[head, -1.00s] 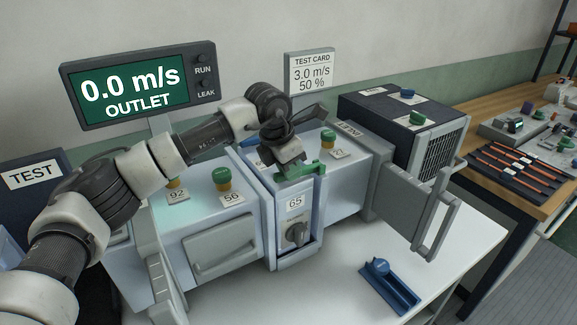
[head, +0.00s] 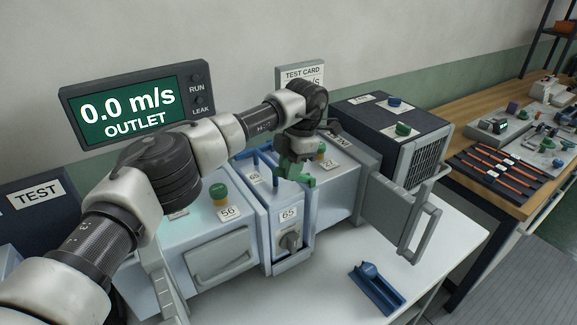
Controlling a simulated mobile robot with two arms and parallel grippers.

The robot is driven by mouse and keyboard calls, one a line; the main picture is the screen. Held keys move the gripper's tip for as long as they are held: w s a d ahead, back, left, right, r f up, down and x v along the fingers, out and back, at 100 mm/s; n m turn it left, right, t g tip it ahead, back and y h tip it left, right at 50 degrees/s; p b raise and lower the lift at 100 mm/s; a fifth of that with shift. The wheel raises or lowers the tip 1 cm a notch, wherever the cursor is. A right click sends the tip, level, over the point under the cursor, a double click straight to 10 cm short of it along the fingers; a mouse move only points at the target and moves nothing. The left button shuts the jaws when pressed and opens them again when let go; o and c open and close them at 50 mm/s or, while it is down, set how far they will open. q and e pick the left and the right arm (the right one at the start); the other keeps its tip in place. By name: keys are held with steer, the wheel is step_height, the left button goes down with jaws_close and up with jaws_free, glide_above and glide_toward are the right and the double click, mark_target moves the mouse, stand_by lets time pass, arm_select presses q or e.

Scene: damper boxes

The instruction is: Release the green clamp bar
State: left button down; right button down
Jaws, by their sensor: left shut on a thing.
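The green clamp bar (head: 297,173) is at the top of the narrow damper box (head: 285,223) labelled 65, in the middle of the head view. My left gripper (head: 294,158) comes down over it from above and behind and is shut on the bar. The fingers and wrist hide part of the bar, so I cannot tell whether it still touches the box top. A blue upright part (head: 275,173) shows just left of the bar. My right gripper is not in view.
The outlet display (head: 130,103) reads 0.0 m/s. A dark box (head: 390,125) with a grille stands at right. A grey hinged frame (head: 410,215) juts out front right. A blue holder (head: 377,288) lies on the white table (head: 450,245), with bare table around it.

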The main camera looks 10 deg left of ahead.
arm_select(q)
steer(key=shift+r, duration=0.1)
steer(key=c, duration=1.4)
jaws_free()
steer(key=shift+o, duration=0.2)
steer(key=shift+w+d+r, duration=0.1)
steer(key=shift+w+r, duration=0.05)
steer(key=shift+r, duration=0.25)
steer(key=v, duration=1)
steer(key=shift+b, duration=0.35)
steer(key=shift+f, duration=0.15)
